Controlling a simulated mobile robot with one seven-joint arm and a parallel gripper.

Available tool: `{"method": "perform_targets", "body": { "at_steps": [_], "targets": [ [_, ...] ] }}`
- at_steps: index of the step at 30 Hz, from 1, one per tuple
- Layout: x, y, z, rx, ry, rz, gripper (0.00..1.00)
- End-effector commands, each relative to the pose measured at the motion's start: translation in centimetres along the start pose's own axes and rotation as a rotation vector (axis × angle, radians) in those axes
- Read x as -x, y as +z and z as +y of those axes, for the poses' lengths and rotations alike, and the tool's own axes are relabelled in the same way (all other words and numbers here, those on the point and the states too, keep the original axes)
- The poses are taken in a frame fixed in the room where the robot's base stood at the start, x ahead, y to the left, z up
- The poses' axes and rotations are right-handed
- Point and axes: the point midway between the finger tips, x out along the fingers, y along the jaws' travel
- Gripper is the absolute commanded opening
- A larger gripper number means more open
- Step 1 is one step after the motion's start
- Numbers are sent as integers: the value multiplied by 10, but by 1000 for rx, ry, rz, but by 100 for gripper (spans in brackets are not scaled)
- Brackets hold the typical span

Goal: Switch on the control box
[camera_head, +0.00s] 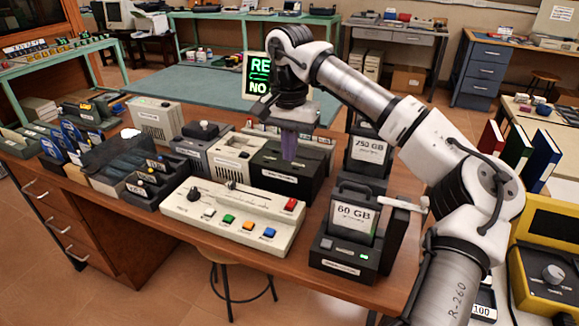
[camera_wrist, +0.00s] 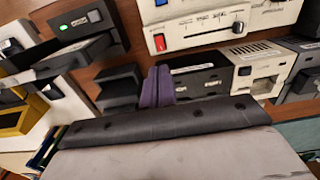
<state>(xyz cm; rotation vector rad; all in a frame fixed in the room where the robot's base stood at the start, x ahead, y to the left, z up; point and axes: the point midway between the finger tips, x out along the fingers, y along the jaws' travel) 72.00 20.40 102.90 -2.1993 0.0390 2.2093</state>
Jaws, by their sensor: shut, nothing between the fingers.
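The control box (camera_head: 225,221) is a beige console on the wooden desk, with a dark knob, sliders, a row of coloured buttons and a red switch (camera_head: 291,204) at its right end. In the wrist view the control box (camera_wrist: 205,15) is at the top, its red switch (camera_wrist: 159,42) near its left end. My gripper (camera_head: 289,158) has purple fingers pointing down, above or in front of the black box behind the console. Its fingers are shut together and empty in the wrist view (camera_wrist: 165,72). I cannot tell whether the switch is on.
The black box (camera_head: 283,178) stands close behind the console. A 60 GB drive dock (camera_head: 345,259) with a green light stands to the right, near my arm. Black trays (camera_head: 160,187) are to the left. The desk's front edge (camera_head: 205,240) is close to the console.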

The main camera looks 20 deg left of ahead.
Motion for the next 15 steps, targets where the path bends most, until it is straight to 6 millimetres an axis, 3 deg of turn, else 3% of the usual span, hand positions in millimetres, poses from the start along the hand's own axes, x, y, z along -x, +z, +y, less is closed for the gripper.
{"method": "perform_targets", "body": {
  "at_steps": [15],
  "targets": [
    [-101, 1, 0, 1, -2, -3, 0]
  ]
}}
